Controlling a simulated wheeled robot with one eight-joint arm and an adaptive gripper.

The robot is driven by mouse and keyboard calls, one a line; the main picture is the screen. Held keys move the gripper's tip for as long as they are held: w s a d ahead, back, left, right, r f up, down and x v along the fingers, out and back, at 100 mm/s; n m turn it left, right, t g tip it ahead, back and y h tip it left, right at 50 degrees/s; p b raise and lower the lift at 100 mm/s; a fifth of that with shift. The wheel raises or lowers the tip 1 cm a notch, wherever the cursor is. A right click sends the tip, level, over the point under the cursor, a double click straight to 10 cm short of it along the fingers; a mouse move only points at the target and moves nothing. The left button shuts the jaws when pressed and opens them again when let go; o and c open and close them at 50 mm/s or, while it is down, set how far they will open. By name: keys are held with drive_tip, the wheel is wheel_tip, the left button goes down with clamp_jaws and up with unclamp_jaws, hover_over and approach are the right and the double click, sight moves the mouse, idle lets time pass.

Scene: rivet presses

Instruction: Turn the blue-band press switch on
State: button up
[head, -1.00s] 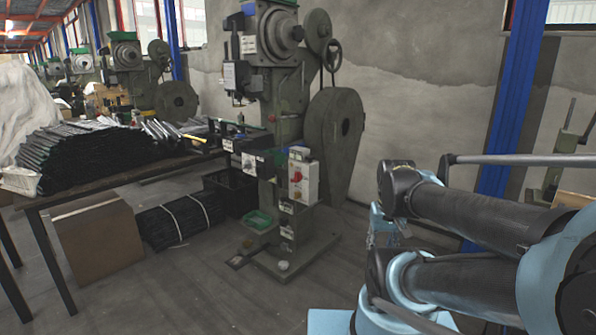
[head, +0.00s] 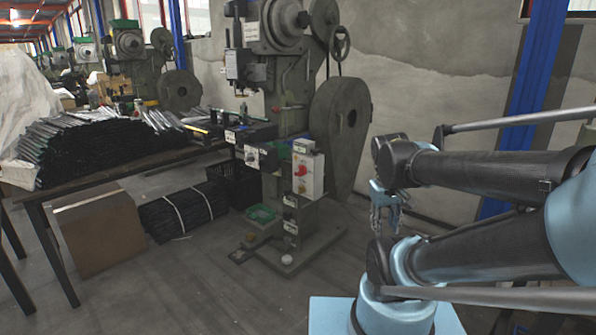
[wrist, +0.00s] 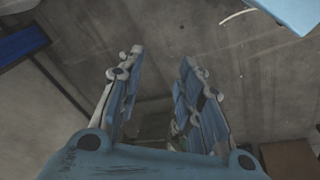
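A green-grey rivet press (head: 290,110) stands in the middle of the head view. A white switch box with a red switch (head: 301,170) is mounted on its front right side. I cannot make out a clear blue band on this press, nor which way the switch is set. My gripper (head: 386,224) hangs pointing down to the right of the press, apart from it and from the switch box. In the wrist view my gripper (wrist: 156,100) has its two blue fingers spread, with nothing between them but the floor behind.
A table (head: 112,172) with piles of dark metal strips stands left of the press. A cardboard box (head: 103,232) and a strapped bundle (head: 178,214) lie on the floor below. More presses (head: 135,60) stand behind at left. Open floor lies in front of the press.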

drive_tip(key=w+a+r+n+t+h, duration=0.15)
drive_tip(key=w+n, duration=0.25)
drive_tip(key=w, duration=0.4)
drive_tip(key=w+a+r+n+h, duration=0.2)
drive_tip(key=w+r+n, duration=0.1)
drive_tip(key=w, duration=0.4)
drive_tip(key=w+a+r+n+t+h, duration=0.15)
drive_tip(key=w+n, duration=0.25)
drive_tip(key=w, duration=0.4)
drive_tip(key=w+a+n+t+h, duration=0.25)
drive_tip(key=w+a+n, duration=0.35)
drive_tip(key=w+a, duration=0.45)
drive_tip(key=n+t+h, duration=0.2)
drive_tip(key=n+t, duration=0.5)
drive_tip(key=n, duration=0.2)
approach(299, 167)
drive_tip(key=shift+g, duration=0.25)
drive_tip(key=x, duration=0.9)
drive_tip(key=shift+w+a, duration=0.1)
drive_tip(key=shift+w, duration=0.15)
